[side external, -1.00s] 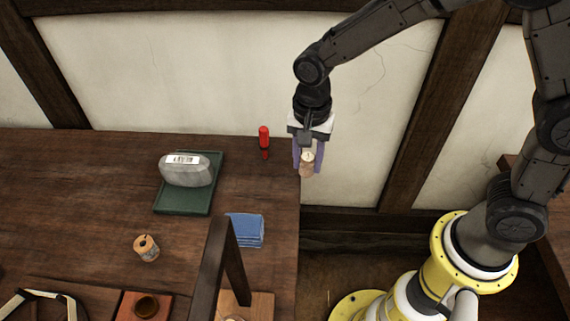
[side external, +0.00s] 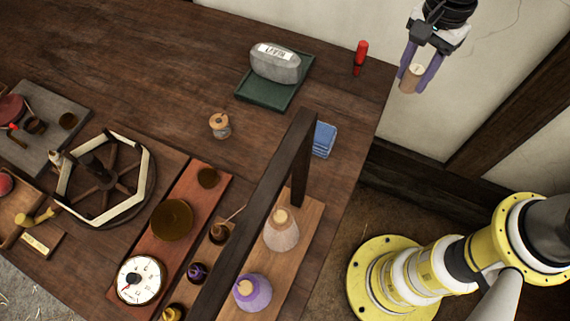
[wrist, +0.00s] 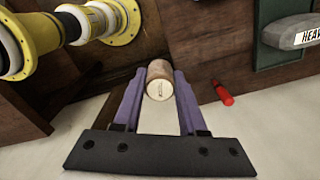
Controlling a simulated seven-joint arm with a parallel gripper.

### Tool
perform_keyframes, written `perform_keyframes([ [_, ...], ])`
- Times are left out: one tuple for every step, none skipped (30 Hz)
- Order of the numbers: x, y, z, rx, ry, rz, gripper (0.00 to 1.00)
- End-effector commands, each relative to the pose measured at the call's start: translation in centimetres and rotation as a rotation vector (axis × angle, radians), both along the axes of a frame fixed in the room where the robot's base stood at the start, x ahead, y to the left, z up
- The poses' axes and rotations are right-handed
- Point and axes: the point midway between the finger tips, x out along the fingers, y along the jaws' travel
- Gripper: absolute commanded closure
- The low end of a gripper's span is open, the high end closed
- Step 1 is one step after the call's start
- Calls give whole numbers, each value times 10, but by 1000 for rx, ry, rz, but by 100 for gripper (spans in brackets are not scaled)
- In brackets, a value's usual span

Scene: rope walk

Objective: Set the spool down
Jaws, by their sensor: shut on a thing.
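My gripper (side external: 413,76) has purple fingers and is shut on a small light-brown spool (side external: 410,79) with a pale end. The spool shows just right of the table's right edge in the side external view, with no surface touching it. In the wrist view, my gripper (wrist: 160,88) holds the spool (wrist: 158,70) between its fingertips, its round marked end facing the camera. A second wooden spool (side external: 220,126) stands on the table (side external: 160,60), left of the blue cloths.
A grey weight (side external: 276,66) sits on a green tray (side external: 262,93). A red-handled tool (side external: 361,54) is near the table's right edge. Folded blue cloths (side external: 323,139) lie beside a dark wooden frame (side external: 265,205). A wheel (side external: 105,178) and dial (side external: 139,281) crowd the front; the table's back left is clear.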

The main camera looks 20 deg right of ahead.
Motion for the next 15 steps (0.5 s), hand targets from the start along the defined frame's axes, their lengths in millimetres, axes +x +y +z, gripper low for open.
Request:
perform_keyframes([
  [12,16,4,0,0,-5,100],
  [18,25,7,0,0,-7,100],
  [26,37,9,0,0,-10,100],
  [31,47,10,0,1,-12,100],
  [36,58,12,0,1,-12,100],
  [41,72,13,0,1,-11,100],
  [45,83,13,-1,2,-8,100],
  [48,94,13,0,1,-6,100],
  [52,109,13,-1,2,0,100],
  [54,120,12,-1,2,6,100],
  [56,132,12,0,1,11,100],
  [57,148,9,-1,2,21,100],
  [58,160,7,-1,3,30,100],
  [58,172,5,-1,2,38,100],
  [57,188,2,-1,3,52,100],
])
